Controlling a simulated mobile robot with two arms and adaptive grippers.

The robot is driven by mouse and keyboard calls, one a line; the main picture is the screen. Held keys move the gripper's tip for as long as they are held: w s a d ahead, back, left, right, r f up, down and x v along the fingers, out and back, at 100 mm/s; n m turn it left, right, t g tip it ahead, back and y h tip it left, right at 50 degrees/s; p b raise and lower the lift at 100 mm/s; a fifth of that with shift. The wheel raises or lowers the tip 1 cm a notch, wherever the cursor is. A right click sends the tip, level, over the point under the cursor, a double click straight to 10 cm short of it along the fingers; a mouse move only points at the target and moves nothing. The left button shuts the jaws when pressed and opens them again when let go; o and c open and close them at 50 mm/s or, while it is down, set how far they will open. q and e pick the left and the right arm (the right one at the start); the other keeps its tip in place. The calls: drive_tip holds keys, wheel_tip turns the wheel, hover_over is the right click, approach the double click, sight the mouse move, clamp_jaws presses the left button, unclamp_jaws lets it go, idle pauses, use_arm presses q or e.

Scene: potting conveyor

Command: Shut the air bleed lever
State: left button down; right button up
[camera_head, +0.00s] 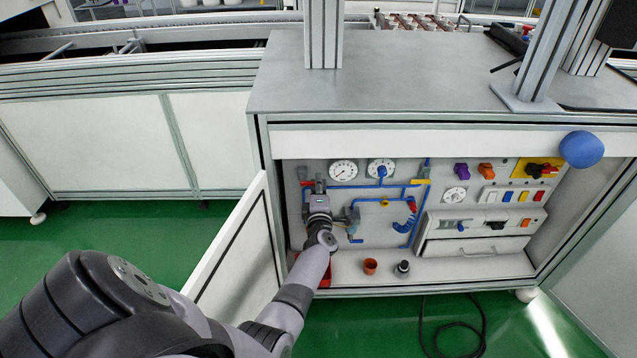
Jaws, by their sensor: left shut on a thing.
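My left arm reaches into the open cabinet, and my left gripper (319,186) is at the left part of the grey panel (384,238). Its fingers are shut on a small part at the panel, taken to be the air bleed lever; the gripper hides it, so its angle cannot be told. Blue pipes (376,200) run just right of the gripper, with a yellow handle (421,181) and a red handle (412,207) farther right. My right gripper is not in view.
The cabinet door (234,249) stands open left of my forearm. Switches (509,196) and a drawer (476,245) are at right. A blue ball (581,149) is at the upper right corner.

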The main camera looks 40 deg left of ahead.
use_arm(q)
drive_tip(key=c, duration=1.9)
unclamp_jaws()
drive_tip(key=shift+c, duration=0.2)
drive_tip(key=o, duration=0.3)
drive_tip(key=shift+o, duration=0.2)
drive_tip(key=v, duration=0.7)
drive_tip(key=shift+s, duration=0.15)
drive_tip(key=shift+d, duration=0.15)
